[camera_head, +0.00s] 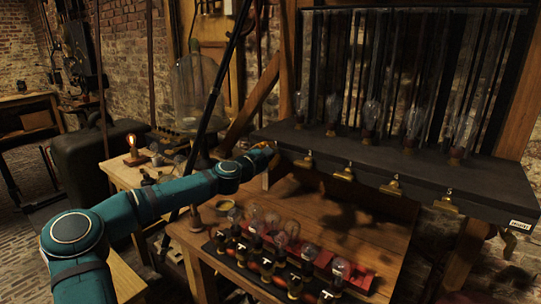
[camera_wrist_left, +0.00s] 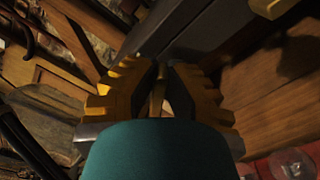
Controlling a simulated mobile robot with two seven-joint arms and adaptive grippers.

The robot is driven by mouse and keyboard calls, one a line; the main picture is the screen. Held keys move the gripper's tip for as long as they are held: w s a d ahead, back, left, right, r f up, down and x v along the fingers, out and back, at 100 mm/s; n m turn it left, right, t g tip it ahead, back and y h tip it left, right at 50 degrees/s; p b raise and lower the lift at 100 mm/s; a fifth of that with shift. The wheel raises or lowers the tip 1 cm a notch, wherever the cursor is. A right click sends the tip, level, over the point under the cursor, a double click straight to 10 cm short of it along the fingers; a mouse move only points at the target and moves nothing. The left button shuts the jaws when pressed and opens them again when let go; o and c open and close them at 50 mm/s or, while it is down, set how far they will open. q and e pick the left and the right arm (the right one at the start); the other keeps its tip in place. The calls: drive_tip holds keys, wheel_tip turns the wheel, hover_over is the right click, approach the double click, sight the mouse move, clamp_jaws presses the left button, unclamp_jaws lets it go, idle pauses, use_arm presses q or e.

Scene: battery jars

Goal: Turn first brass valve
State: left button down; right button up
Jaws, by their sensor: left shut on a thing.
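A row of brass valves lines the front edge of the dark shelf (camera_head: 400,172) in the head view. My left gripper (camera_head: 268,148) is at the left end of this row, its arm reaching in from the left. In the left wrist view the yellow fingers of my left gripper (camera_wrist_left: 160,78) are shut on a small brass valve (camera_wrist_left: 158,93), mostly hidden between them. A second brass valve (camera_head: 307,160) stands just right of the gripper, and a brass valve also shows at the top of the wrist view (camera_wrist_left: 272,6). Further right are more valves, one of them here (camera_head: 391,187). My right gripper is out of view.
Glass bulbs (camera_head: 371,114) stand on the shelf. Below, a wooden table (camera_head: 360,235) bears a rack of bulbs and red blocks (camera_head: 320,258). A large glass jar (camera_head: 195,85) and a lit bulb (camera_head: 131,141) are at left.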

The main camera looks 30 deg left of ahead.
use_arm(q)
drive_tip(key=m, duration=0.6)
drive_tip(key=shift+d+f+m, duration=0.1)
drive_tip(key=shift+f+m, duration=0.15)
drive_tip(key=shift+m, duration=0.05)
idle(0.5)
drive_tip(key=c, duration=1)
unclamp_jaws()
drive_tip(key=shift+f, duration=0.1)
drive_tip(key=shift+c, duration=0.2)
drive_tip(key=s, duration=1.2)
drive_tip(key=shift+a, duration=0.45)
